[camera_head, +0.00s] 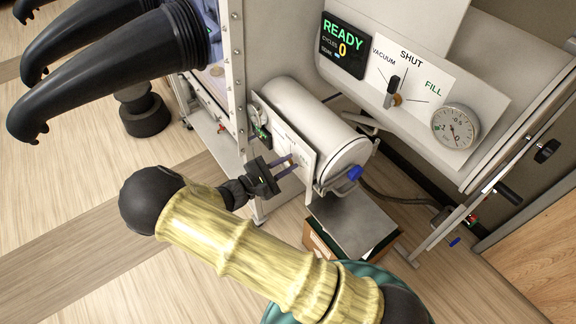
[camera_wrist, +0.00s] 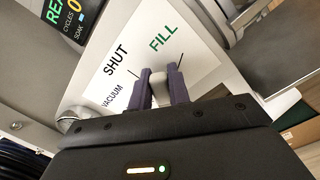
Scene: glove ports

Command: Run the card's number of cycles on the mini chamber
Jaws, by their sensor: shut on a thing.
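The mini chamber is a white cylinder (camera_head: 310,115) with a blue handle (camera_head: 355,173) at its right end and a flat white plate at its left. My gripper (camera_head: 290,164) is at this plate. In the wrist view its purple fingers (camera_wrist: 159,88) are closed on a pale valve handle (camera_wrist: 158,83) in front of a white card (camera_wrist: 165,60) marked VACUUM, SHUT and FILL. A display (camera_wrist: 70,18) beside this card shows 0 cycles. The larger display (camera_head: 345,45) in the head view reads READY, CYCLES 0.
A large VACUUM, SHUT, FILL panel (camera_head: 410,75) with a dark lever (camera_head: 391,91) and a round gauge (camera_head: 455,127) is at upper right. Black gloves (camera_head: 110,60) stick out at upper left. A box (camera_head: 350,225) stands below the cylinder. Floor is clear at lower left.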

